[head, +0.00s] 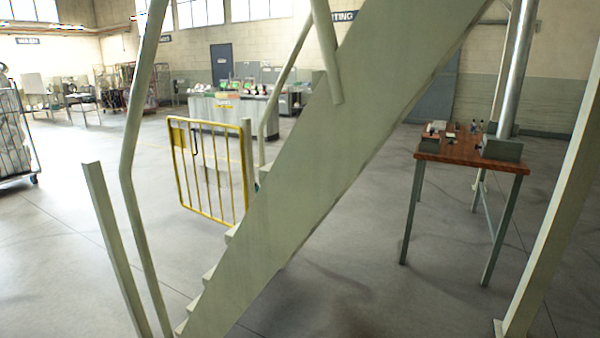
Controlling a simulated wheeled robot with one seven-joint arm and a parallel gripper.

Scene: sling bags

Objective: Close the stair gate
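The stair gate (212,212) is a yellow barred frame with a small yellow plate at its upper left. It stands upright on the far side of the staircase (290,175), left of the steps. Its right edge is beside a pale post (247,160), which looks like its hinge side. Its left end is apart from any post that I can see. A short pale post (112,245) stands at the near left of the stair foot. The lowest steps (200,300) show behind the stair's side beam. My gripper is not in view.
A pale handrail (130,150) rises at the left of the stair. A wooden-topped table (470,150) with small items stands at the right, near a pale column (560,200). A wire cage trolley (12,130) is at the far left. The floor left of the gate is clear.

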